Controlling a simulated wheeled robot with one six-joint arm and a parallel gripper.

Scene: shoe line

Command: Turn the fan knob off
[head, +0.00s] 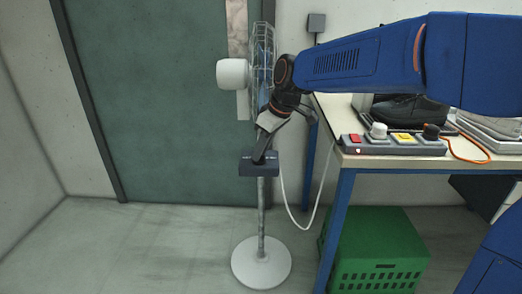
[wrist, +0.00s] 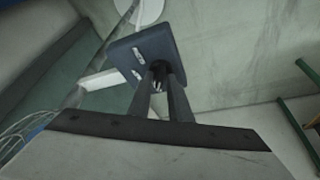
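The standing fan (head: 233,73) has a white motor housing, a wire cage and a round white base on the floor. A dark blue control box (head: 259,170) sits on its pole, below the fan head. My gripper (head: 262,158) reaches down to this box from above. In the wrist view, the box (wrist: 129,52) has light markings on its face, and the dark round fan knob (wrist: 160,70) sits near its lower edge. My two fingers (wrist: 160,84) close in on either side of the knob and appear to touch it. The knob's pointer setting cannot be read clearly.
A workbench (head: 347,160) with blue legs stands to the right, carrying a button panel (head: 392,147) and a dark shoe (head: 410,110). A green crate (head: 377,250) is under it. A white cable (head: 305,222) hangs between fan and bench. Floor left of the fan is clear.

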